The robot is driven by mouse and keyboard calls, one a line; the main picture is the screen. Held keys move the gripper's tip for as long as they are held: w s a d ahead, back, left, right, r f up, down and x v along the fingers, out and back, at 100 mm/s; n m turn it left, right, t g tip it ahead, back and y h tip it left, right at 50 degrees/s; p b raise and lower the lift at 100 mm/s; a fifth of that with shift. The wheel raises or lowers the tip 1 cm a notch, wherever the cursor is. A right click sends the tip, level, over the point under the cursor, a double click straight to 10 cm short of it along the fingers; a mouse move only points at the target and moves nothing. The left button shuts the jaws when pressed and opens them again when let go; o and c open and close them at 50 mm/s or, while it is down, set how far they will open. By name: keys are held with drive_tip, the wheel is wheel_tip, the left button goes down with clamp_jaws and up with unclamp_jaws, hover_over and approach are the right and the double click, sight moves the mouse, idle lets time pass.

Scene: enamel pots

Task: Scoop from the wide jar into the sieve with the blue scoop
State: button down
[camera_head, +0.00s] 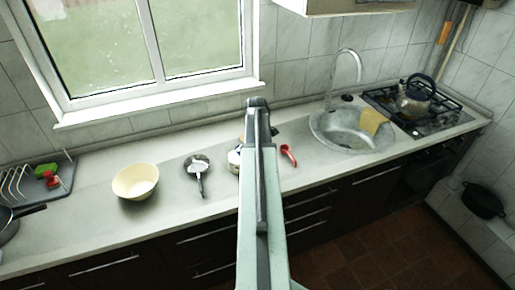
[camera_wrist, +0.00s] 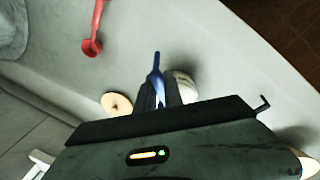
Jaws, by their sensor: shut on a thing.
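My gripper (camera_wrist: 160,96) is shut on the blue scoop (camera_wrist: 156,64), whose narrow blue part sticks out past the fingers in the wrist view. The rest of the scoop is hidden by the gripper. A whitish round jar (camera_wrist: 184,84) stands close beside the fingers, partly covered by my gripper; it seems to be the wide jar. In the head view my arm hides most of this jar (camera_head: 234,158), and also the gripper and scoop. The likely sieve (camera_head: 196,164), round and dark with a handle toward the front, lies on the counter left of the jar.
A red scoop (camera_head: 288,154) lies right of my arm, also in the wrist view (camera_wrist: 93,46). A pale round disc (camera_wrist: 117,104) lies near the jar. A cream bowl (camera_head: 135,181) stands left of the sieve. The sink (camera_head: 350,132) is at right.

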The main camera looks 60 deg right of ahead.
drive_tip(key=shift+s+r+t+p, duration=0.25)
drive_tip(key=shift+r+p, duration=0.15)
drive_tip(key=shift+r, duration=0.2)
drive_tip(key=shift+s+r+t+p, duration=0.25)
drive_tip(key=shift+r+p, duration=0.15)
drive_tip(key=shift+r, duration=0.15)
drive_tip(key=shift+s+r+t+p, duration=0.15)
drive_tip(key=shift+r+t+p, duration=0.45)
drive_tip(key=shift+r+t, duration=0.65)
drive_tip(key=shift+f, duration=0.15)
